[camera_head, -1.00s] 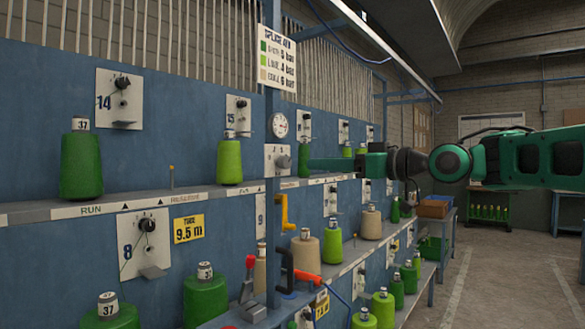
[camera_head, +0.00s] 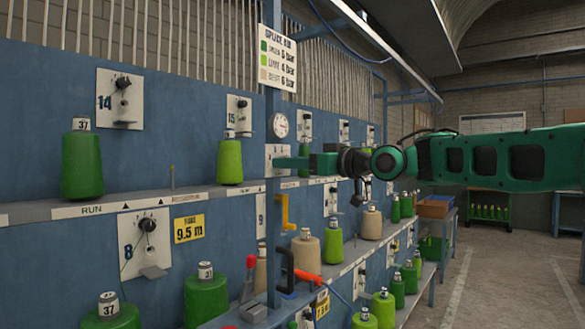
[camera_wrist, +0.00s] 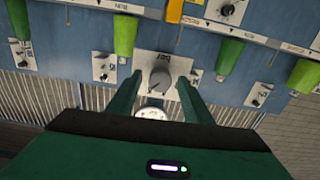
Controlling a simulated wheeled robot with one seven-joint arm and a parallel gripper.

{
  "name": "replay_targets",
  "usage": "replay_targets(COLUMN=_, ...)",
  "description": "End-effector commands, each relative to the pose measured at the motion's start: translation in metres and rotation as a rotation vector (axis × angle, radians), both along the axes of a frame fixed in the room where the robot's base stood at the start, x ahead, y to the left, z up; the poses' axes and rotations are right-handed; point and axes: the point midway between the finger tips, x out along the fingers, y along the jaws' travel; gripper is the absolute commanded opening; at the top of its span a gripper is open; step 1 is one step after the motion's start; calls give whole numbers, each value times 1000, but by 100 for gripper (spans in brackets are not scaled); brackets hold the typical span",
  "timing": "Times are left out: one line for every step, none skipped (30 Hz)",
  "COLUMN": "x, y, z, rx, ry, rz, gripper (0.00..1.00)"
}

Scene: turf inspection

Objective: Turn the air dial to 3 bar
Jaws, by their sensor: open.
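The air dial is a round grey knob (camera_wrist: 160,78) on a pale plate lettered "bar", seen upside down in the wrist view. In the head view its plate (camera_head: 277,152) is on the blue post below a round white gauge (camera_head: 279,125), and my gripper hides the knob. My green gripper (camera_head: 277,162) reaches in from the right. In the wrist view my gripper (camera_wrist: 160,84) is open, with one finger on each side of the knob. I cannot tell whether they touch it. The knob's setting and the gauge reading are too small to read.
A splice air sign (camera_head: 277,57) hangs above the gauge, listing bar values by yarn colour. Shelves carry green and beige yarn cones, one light green cone (camera_head: 229,161) left of the dial. A yellow bracket (camera_head: 285,213) is below. The aisle floor (camera_head: 500,275) at right is clear.

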Motion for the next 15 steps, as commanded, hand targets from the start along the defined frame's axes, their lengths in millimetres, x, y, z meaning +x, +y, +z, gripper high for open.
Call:
replay_targets(x=0, y=0, z=0, rx=0, ry=0, rz=0, gripper=46)
replay_targets(x=0, y=0, z=0, rx=0, ry=0, rz=0, gripper=46)
replay_targets(x=0, y=0, z=0, rx=0, ry=0, rz=0, gripper=46)
replay_targets(x=0, y=0, z=0, rx=0, ry=0, rz=0, gripper=44)
replay_targets(x=0, y=0, z=0, rx=0, ry=0, rz=0, gripper=36)
replay_targets(x=0, y=0, z=0, rx=0, ry=0, rz=0, gripper=27)
replay_targets(x=0, y=0, z=0, rx=0, ry=0, rz=0, gripper=20)
replay_targets(x=0, y=0, z=0, rx=-1, ry=1, rz=0, gripper=12)
replay_targets(x=0, y=0, z=0, rx=0, ry=0, rz=0, gripper=5)
replay_targets(x=0, y=0, z=0, rx=-1, ry=1, rz=0, gripper=5)
replay_targets(x=0, y=-1, z=0, rx=-1, ry=1, rz=0, gripper=5)
replay_targets(x=0, y=-1, z=0, rx=-1, ry=1, rz=0, gripper=5)
replay_targets(x=0, y=-1, z=0, rx=-1, ry=0, rz=-1, gripper=5)
replay_targets(x=0, y=-1, z=0, rx=-3, ry=-2, rz=-1, gripper=5)
replay_targets(x=0, y=-1, z=0, rx=-4, ry=-4, rz=-1, gripper=5)
